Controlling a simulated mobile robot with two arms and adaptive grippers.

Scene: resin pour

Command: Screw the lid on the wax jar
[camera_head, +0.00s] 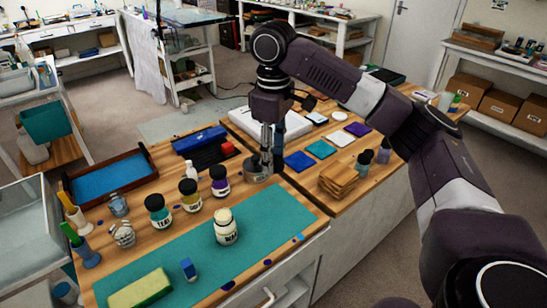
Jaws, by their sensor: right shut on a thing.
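The wax jar (227,229) stands upright on the teal mat (185,258). It has a dark label with pale lettering, and its top is cream with no dark cap on it, unlike the jars behind it. My right gripper (266,160) points down behind and to the right of the wax jar, well apart from it. It is shut at a grey, round, low metallic thing (256,176) near the mat's back edge. I cannot tell whether this is the lid or a tin. My left gripper is out of view.
Several black-capped jars, including a purple one (220,182), stand behind the mat. A blue-lined tray (110,177) is at the left. The mat right of the wax jar is clear.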

